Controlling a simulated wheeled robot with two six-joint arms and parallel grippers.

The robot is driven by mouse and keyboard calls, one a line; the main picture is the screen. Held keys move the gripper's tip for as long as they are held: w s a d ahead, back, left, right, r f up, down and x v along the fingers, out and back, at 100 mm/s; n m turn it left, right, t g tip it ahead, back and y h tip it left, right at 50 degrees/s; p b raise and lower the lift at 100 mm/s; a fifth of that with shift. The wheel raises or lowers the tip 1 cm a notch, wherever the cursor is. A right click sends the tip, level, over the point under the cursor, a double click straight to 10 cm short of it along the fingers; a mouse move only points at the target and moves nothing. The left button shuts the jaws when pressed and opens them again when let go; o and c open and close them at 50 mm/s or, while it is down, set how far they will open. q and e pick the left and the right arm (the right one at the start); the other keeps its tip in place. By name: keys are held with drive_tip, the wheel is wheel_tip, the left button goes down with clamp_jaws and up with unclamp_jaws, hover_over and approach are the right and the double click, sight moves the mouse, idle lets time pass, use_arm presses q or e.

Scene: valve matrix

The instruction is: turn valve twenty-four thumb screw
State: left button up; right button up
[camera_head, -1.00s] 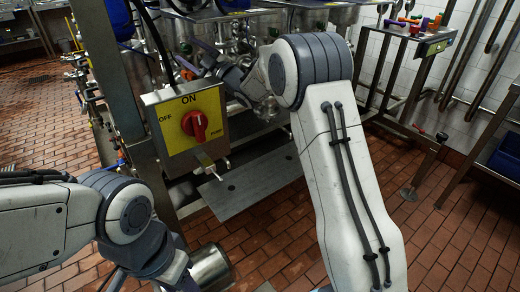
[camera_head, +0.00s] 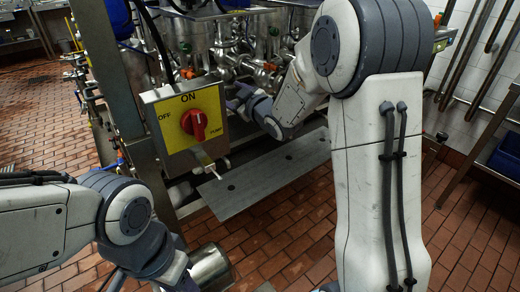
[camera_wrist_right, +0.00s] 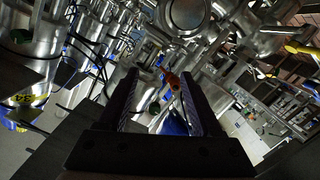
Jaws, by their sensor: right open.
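My right gripper (camera_wrist_right: 159,76) is open in the wrist view, its two dark fingers apart. A small orange-red part (camera_wrist_right: 172,80) shows between the fingertips, nearer the right finger. I cannot tell whether it is the thumb screw of valve twenty-four or whether it touches the finger. A yellow label (camera_wrist_right: 25,102) with dark figures sits on a steel vessel at the left; its number is not clear. In the head view my right wrist reaches in among the steel valves and pipes (camera_head: 268,68), and the fingers are hard to make out.
A yellow control box (camera_head: 170,140) with a red switch (camera_head: 193,124) stands left of my right wrist. A grey metal plate (camera_head: 265,175) lies low in front of the pipework. Steel vessels and pipes crowd around my right gripper.

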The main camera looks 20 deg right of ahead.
drive_tip(key=s+d+f+m+g+h, duration=0.4)
drive_tip(key=s+f+g, duration=0.3)
drive_tip(key=s+f, duration=0.4)
drive_tip(key=shift+s+f+m, duration=0.4)
drive_tip(key=shift+s+m, duration=0.2)
drive_tip(key=shift+m, duration=0.3)
drive_tip(key=shift+d, duration=0.1)
